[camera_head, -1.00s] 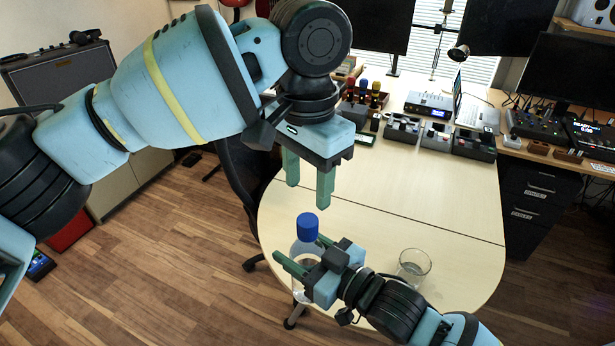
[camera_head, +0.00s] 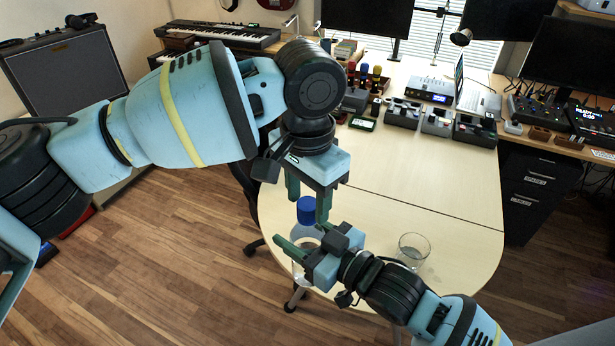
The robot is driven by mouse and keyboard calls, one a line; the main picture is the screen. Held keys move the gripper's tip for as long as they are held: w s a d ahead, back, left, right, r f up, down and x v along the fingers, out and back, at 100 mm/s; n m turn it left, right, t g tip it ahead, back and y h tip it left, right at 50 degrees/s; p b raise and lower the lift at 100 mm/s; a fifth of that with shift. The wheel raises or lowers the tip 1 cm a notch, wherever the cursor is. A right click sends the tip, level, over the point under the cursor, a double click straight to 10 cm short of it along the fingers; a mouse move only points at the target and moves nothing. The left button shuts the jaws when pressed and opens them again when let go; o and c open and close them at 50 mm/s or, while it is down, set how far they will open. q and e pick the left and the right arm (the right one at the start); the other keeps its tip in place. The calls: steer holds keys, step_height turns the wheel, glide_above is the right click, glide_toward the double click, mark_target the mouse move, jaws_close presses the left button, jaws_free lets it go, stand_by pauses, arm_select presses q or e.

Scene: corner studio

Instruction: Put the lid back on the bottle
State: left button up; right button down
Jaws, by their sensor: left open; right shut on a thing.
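The clear bottle (camera_head: 300,272) stands upright near the table's front left edge, partly hidden by my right gripper. The blue lid (camera_head: 307,211) is at the top of the bottle; whether it is seated or loose I cannot tell. My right gripper (camera_head: 292,252) is shut on the bottle, coming in from the right. My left gripper (camera_head: 308,197) is open and points down from above, its fingers on either side of the lid in the picture. I cannot tell whether they touch it.
A clear drinking glass (camera_head: 412,250) stands on the table (camera_head: 450,228) to the right of the bottle, close to my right arm. Several devices, a laptop (camera_head: 478,97) and bottles with coloured tops are at the back. The table's middle is clear.

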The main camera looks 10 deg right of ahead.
arm_select(q)
steer(key=shift+f, duration=0.65)
steer(key=shift+c, duration=0.3)
steer(key=c, duration=0.9)
steer(key=m, duration=0.5)
steer(key=shift+c, duration=0.3)
steer(key=o, duration=1.2)
steer(key=shift+c, duration=0.2)
step_height(320, 180, up, 12)
